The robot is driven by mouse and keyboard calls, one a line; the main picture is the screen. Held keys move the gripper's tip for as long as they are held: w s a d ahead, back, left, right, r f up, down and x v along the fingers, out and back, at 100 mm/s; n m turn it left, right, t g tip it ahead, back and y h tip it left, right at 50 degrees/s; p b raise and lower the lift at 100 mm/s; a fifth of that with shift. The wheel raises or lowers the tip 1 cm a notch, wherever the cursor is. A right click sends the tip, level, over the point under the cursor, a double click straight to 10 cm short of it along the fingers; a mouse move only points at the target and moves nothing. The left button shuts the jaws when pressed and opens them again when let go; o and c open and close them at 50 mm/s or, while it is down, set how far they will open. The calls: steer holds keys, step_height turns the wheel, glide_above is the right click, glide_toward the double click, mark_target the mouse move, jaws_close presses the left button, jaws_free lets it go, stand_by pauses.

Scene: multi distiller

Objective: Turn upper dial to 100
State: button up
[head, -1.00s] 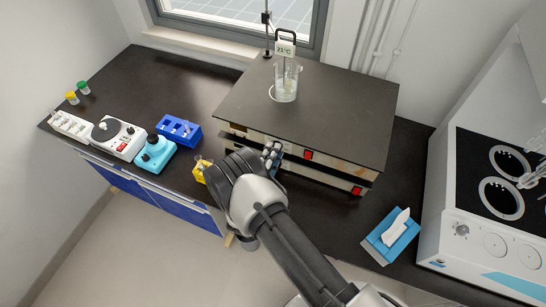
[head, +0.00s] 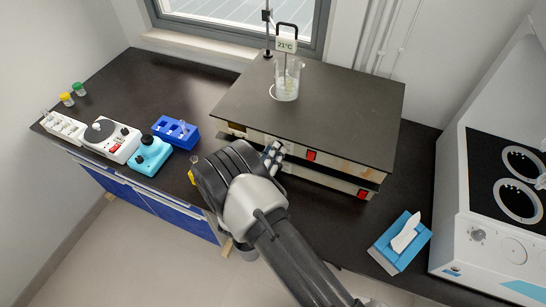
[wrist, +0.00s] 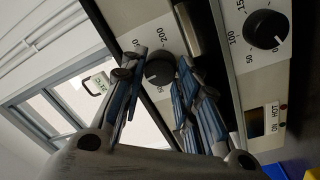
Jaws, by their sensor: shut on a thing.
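Two flat hot plates are stacked on the bench, the upper one (head: 300,110) with a dark top. In the wrist view the black upper dial (wrist: 160,70) sits between my blue-padded fingertips. My gripper (wrist: 155,75) is shut on it. Scale marks including 200 show beside the dial, but fingers hide part of the scale and I cannot read the pointer. The black lower dial (wrist: 265,29) is apart from my fingers, with 50, 100 and 150 around it. In the head view my gripper (head: 272,155) is at the upper plate's front, and my arm hides the dials.
A beaker (head: 287,82) with a 21°C thermometer display (head: 287,45) stands on the upper plate. A blue tissue box (head: 398,245) lies to the right. A blue rack (head: 176,131) and a turquoise device (head: 150,155) stand to the left.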

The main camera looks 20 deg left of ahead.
steer(key=shift+m, duration=0.5)
steer(key=o, duration=1.1)
steer(key=shift+c, duration=0.2)
steer(key=shift+s, duration=0.15)
steer(key=s+a, duration=0.1)
steer(key=s, duration=1)
steer(key=shift+s+a+f, duration=0.2)
steer(key=shift+s+f, duration=0.15)
